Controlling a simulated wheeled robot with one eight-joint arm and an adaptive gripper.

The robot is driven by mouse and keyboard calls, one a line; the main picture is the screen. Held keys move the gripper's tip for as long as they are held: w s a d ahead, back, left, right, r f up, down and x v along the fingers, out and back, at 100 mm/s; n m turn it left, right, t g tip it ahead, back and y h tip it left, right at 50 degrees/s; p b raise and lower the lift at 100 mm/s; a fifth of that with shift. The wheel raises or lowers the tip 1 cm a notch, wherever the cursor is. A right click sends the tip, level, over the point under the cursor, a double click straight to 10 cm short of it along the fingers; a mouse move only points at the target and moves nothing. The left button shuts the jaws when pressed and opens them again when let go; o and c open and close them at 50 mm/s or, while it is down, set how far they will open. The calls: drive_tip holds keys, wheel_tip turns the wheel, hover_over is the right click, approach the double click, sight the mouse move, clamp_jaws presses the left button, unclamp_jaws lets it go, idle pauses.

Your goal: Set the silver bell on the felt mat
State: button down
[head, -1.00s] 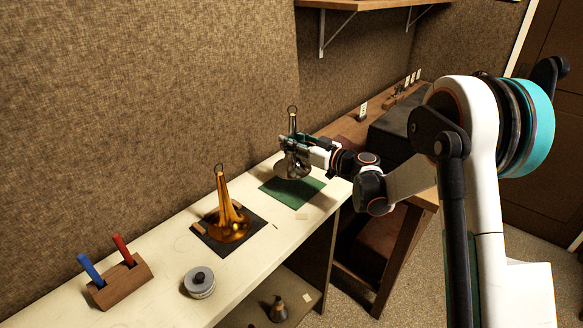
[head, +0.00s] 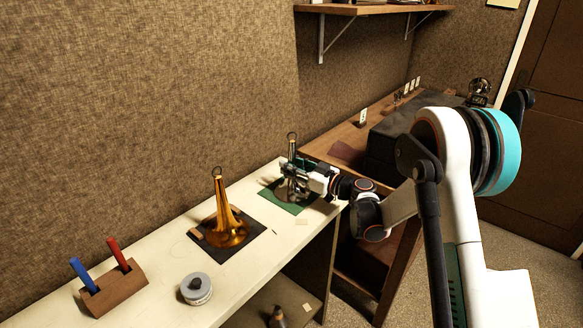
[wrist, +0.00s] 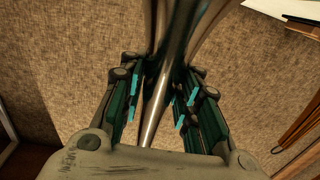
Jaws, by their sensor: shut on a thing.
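The silver bell (head: 291,189) stands upright over the green felt mat (head: 275,205), with a ring at its top. My gripper (head: 296,170) is shut on the bell's narrow stem. In the wrist view the shiny stem (wrist: 158,90) runs between the closed finger pads (wrist: 165,95). The bell's wide lower part is low at the mat and partly hidden by my gripper. I cannot tell whether its rim touches the felt.
A brass bell (head: 227,228) stands on a dark mat (head: 258,229) to the left. Nearer are a grey round tin (head: 197,289) and a wooden block (head: 115,290) holding a blue and a red tool. A dark box (head: 392,140) sits on the wooden bench behind.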

drive_tip(key=c, duration=1.2)
unclamp_jaws()
drive_tip(key=shift+r, duration=0.1)
drive_tip(key=p+v, duration=0.3)
drive_tip(key=v, duration=0.9)
drive_tip(key=s+d+r+m+g+h, duration=0.1)
drive_tip(key=s+r+m+h, duration=0.2)
drive_tip(key=s+r, duration=0.3)
drive_tip(key=s+d+r+m+g+h, duration=0.15)
drive_tip(key=s+r+h, duration=0.25)
drive_tip(key=s, duration=0.5)
drive_tip(key=s+d+m+h, duration=0.3)
drive_tip(key=s+d, duration=0.2)
drive_tip(key=s, duration=0.6)
drive_tip(key=s+d+m+h, duration=0.3)
drive_tip(key=s+d, duration=0.3)
drive_tip(key=s, duration=0.5)
drive_tip(key=shift+f+m+h, duration=0.35)
drive_tip(key=shift+f+h, duration=0.05)
drive_tip(key=shift+h, duration=0.4)
drive_tip(key=shift+g, duration=0.25)
